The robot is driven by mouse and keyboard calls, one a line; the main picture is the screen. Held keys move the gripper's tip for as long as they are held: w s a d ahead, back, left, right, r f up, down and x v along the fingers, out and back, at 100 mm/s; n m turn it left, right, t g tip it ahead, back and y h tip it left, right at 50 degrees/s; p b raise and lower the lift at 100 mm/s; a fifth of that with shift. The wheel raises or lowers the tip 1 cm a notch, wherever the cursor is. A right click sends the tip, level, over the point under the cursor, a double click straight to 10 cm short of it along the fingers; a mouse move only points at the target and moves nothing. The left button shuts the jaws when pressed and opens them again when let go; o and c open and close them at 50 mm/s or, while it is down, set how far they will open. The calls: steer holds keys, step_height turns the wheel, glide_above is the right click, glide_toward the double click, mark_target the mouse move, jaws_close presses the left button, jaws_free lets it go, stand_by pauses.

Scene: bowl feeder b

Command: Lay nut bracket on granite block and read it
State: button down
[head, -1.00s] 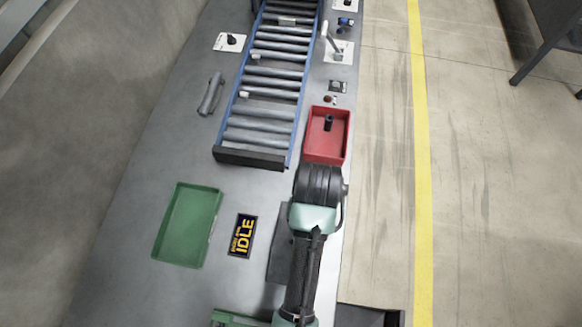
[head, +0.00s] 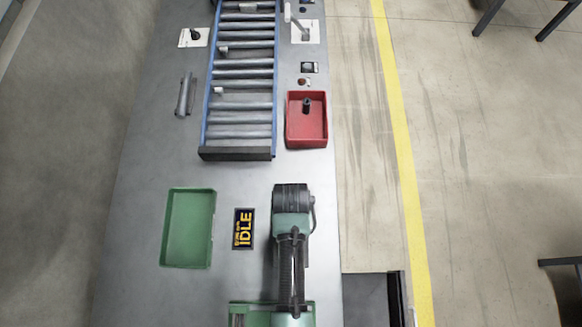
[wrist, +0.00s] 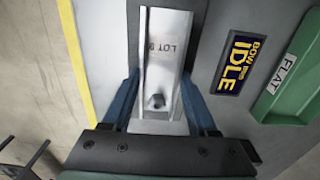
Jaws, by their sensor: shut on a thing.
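The nut bracket (wrist: 165,50) is a silver channel with raised side edges, black "LOT" lettering and a nut at its near end. It lies lengthwise between the blue fingers of my gripper (wrist: 160,76), which are shut on it. Its lettered face is toward the wrist camera; the character after "LOT" is not clear. A dark grey slab, seemingly the granite block (wrist: 207,32), shows behind the bracket. I cannot tell whether the bracket touches it. In the head view my arm hides the bracket, the fingers and most of the slab.
A display reading "IDLE" (head: 243,229) lies beside the slab, with an empty green tray (head: 165,228) left of it, labelled "FLAT" in the wrist view. A red tray (head: 321,125) holding a dark part and a roller conveyor (head: 241,115) stand farther back. Bare table lies between.

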steer(key=shift+f, duration=0.15)
steer(key=shift+c, duration=0.9)
jaws_free()
